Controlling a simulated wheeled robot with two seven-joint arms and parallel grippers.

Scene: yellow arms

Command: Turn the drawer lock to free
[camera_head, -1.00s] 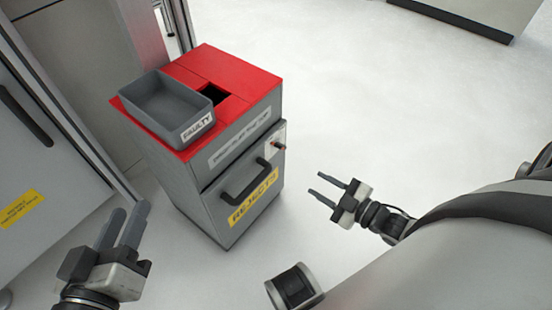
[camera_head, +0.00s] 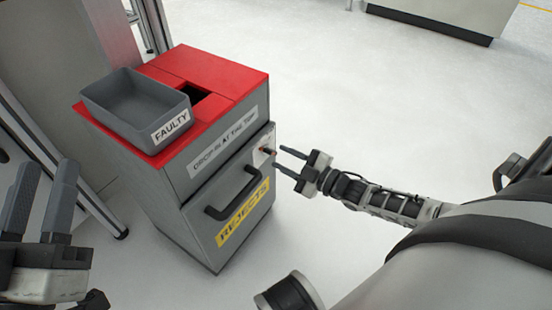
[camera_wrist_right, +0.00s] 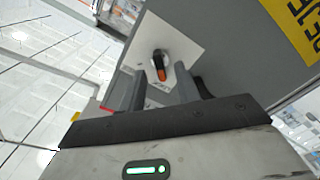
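The drawer lock (camera_wrist_right: 158,62) is a small black knob with an orange mark, on a pale plate on the front of the grey reject cabinet (camera_head: 160,195). In the head view the lock (camera_head: 268,151) shows at the upper right of the drawer front. My right gripper (camera_head: 281,160) is open, its fingers pointing at the lock. In the right wrist view the lock lies between and beyond the fingertips of my right gripper (camera_wrist_right: 158,85), apparently not gripped. My left gripper (camera_head: 42,190) is open and empty at the lower left, away from the cabinet.
The cabinet has a red top (camera_head: 215,68) with a dark opening and a grey bin (camera_head: 120,97) marked FAULTY. A black drawer handle (camera_head: 232,195) sticks out left of the lock, above the yellow REJECTS label (camera_head: 243,213). The floor right of the cabinet is clear.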

